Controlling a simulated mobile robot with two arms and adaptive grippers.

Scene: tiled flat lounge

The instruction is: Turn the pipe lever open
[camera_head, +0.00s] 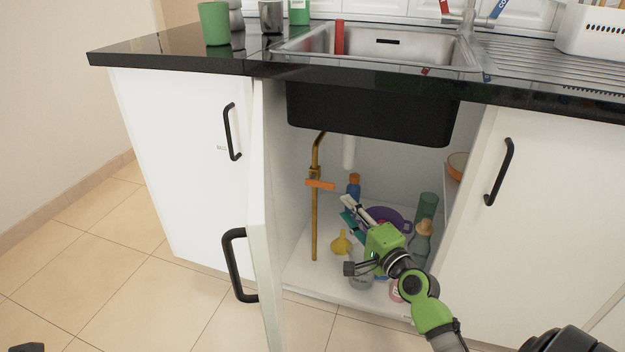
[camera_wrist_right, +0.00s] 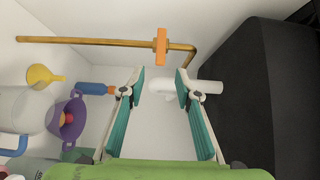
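The orange pipe lever (camera_head: 320,184) sits on a brass pipe (camera_head: 315,225) inside the open cabinet under the sink. The lever lies crosswise to the pipe, roughly level. In the right wrist view the lever (camera_wrist_right: 161,46) and the pipe (camera_wrist_right: 90,41) show ahead of the fingers, the lever between and beyond the two tips. My right gripper (camera_head: 348,209) is inside the cabinet, to the right of the lever and apart from it. Its teal-padded fingers (camera_wrist_right: 160,82) are spread with nothing between them. My left gripper is not identifiable in either view.
The open cabinet door (camera_head: 260,200) stands left of the pipe. The black sink basin (camera_head: 370,112) and white drain pipe (camera_head: 348,152) hang above. A yellow funnel (camera_head: 341,243), blue bottle (camera_head: 353,190), purple colander (camera_head: 388,215) and green-capped bottle (camera_head: 420,242) crowd the cabinet floor.

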